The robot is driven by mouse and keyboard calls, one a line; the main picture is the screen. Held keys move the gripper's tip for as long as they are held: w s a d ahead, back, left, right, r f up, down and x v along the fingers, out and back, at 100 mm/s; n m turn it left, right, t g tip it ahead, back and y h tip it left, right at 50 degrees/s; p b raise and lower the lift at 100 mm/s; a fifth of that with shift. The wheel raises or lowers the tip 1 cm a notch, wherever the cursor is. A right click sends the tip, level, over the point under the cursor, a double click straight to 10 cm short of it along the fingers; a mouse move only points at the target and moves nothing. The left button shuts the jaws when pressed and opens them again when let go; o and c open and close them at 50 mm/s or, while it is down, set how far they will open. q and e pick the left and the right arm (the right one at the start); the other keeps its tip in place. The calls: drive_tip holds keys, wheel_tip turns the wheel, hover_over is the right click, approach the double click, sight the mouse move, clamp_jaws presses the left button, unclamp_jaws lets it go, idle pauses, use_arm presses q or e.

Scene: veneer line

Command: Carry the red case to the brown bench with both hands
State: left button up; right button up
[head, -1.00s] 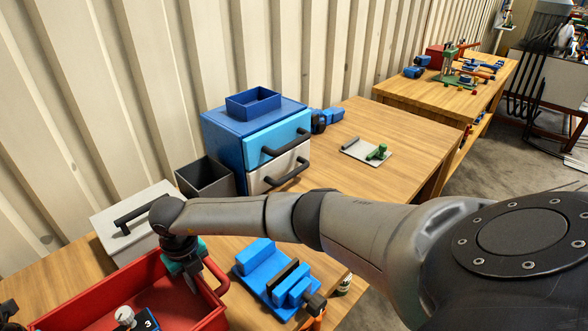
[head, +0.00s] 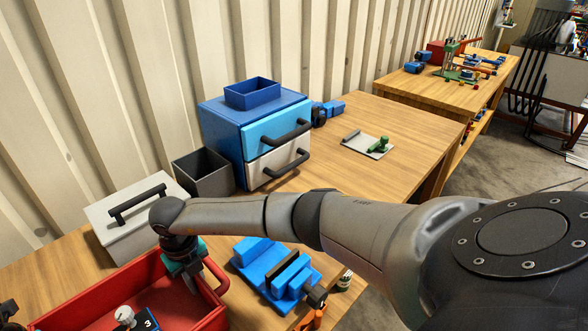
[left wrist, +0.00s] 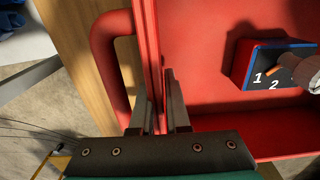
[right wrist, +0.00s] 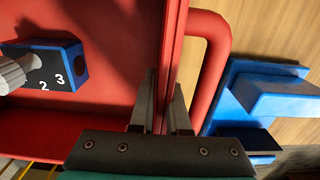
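The red case (head: 110,290) is an open-topped tray at the lower left of the head view, partly cut off by the frame. My right gripper (right wrist: 163,105) has a finger on each side of its wall, beside a red loop handle (right wrist: 215,50), and looks shut on it. My left gripper (left wrist: 160,105) straddles the opposite wall beside the other handle (left wrist: 105,60) and also looks shut on it. A numbered dial block (right wrist: 45,65) lies inside the case. Two brown wood-topped benches show: a near one (head: 400,125) and a far one (head: 485,70).
On the near bench are a blue vise (head: 270,270) close to the case, a grey lidded box (head: 125,225), a dark bin (head: 203,172), a blue drawer unit (head: 250,130) and a small plate with a green part (head: 368,145). The far bench holds several tools. Floor shows at right.

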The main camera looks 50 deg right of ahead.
use_arm(q)
drive_tip(key=o, duration=0.3)
use_arm(e)
drive_tip(key=o, duration=0.3)
use_arm(q)
wheel_tip(320, 180, up, 12)
drive_tip(key=shift+f, duration=0.1)
use_arm(e)
drive_tip(key=shift+r, duration=0.1)
wheel_tip(320, 180, up, 12)
idle(0.4)
use_arm(q)
drive_tip(key=shift+s, duration=0.1)
use_arm(e)
drive_tip(key=shift+s, duration=0.1)
